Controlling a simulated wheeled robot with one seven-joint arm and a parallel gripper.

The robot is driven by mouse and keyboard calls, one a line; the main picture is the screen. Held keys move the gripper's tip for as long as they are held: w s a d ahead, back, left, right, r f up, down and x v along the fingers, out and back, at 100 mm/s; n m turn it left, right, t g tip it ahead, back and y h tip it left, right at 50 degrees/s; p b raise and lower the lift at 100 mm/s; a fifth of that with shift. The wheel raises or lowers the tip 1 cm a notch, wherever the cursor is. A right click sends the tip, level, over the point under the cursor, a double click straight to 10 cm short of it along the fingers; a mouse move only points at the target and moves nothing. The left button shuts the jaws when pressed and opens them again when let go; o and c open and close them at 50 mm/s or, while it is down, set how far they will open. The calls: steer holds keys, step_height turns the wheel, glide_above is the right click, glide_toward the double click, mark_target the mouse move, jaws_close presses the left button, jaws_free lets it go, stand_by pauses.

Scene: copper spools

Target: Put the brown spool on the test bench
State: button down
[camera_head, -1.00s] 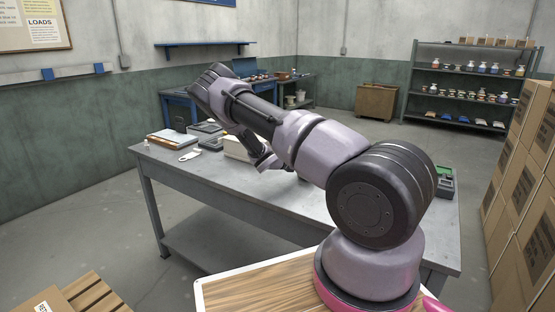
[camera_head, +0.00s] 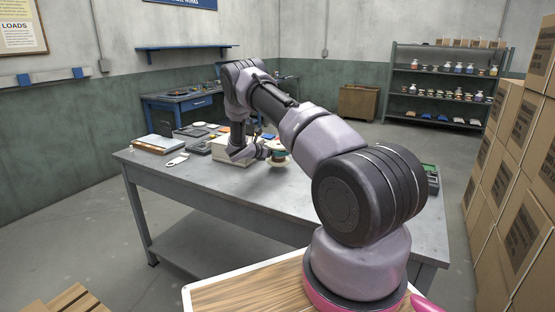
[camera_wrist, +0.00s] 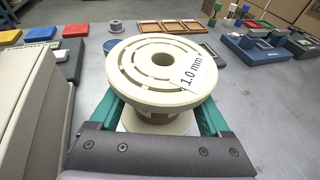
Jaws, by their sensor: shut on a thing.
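The spool (camera_wrist: 158,72) has cream flanges, a brown winding partly visible below the top flange, and a "1.0 mm" label. My gripper (camera_wrist: 155,112) has its green fingers shut around the spool's middle, beneath the top flange. In the head view the spool (camera_head: 279,164) shows small at my gripper (camera_head: 276,156), above or on the grey table (camera_head: 240,190); I cannot tell if it touches the top. A blue bench (camera_head: 185,104) with items on it stands against the back wall; no frame labels which one is the test bench.
A cream box (camera_head: 228,150) stands close to the left of my gripper. Trays, a binder (camera_head: 153,144) and small devices lie on the table's left part. Stacked cartons (camera_head: 505,150) line the right side. A shelf rack (camera_head: 450,85) stands at the back right.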

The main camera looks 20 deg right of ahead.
mark_target(278, 158)
step_height(278, 158, down, 3)
steer(key=shift+f, duration=0.1)
jaws_free()
steer(key=v, duration=1.1)
steer(key=shift+a, duration=0.15)
steer(key=shift+s+a+r, duration=0.1)
steer(key=shift+a+r, duration=0.1)
steer(key=shift+r, duration=0.1)
steer(key=s+r+m+g+y, duration=0.2)
steer(key=s+r+m+y, duration=0.2)
steer(key=s+r+m, duration=0.55)
steer(key=s+r+m+g+y, duration=0.2)
steer(key=s+r+m+y, duration=0.25)
steer(key=s+r, duration=0.9)
steer(key=s+a+r+m+t+y, duration=0.2)
steer(key=s+a+r+m, duration=0.1)
steer(key=s, duration=0.4)
steer(key=s+a+r+m+t+y, duration=0.2)
steer(key=s+a+r+m+y, duration=0.1)
steer(key=s+r, duration=0.4)
steer(key=s+a+r+m+t+y, duration=0.2)
steer(key=s+a+r+m, duration=0.3)
steer(key=s, duration=0.3)
steer(key=shift+s+a+m, duration=0.2)
steer(key=shift+s+m, duration=0.1)
steer(key=shift+m, duration=0.2)
steer(key=shift+r, duration=0.15)
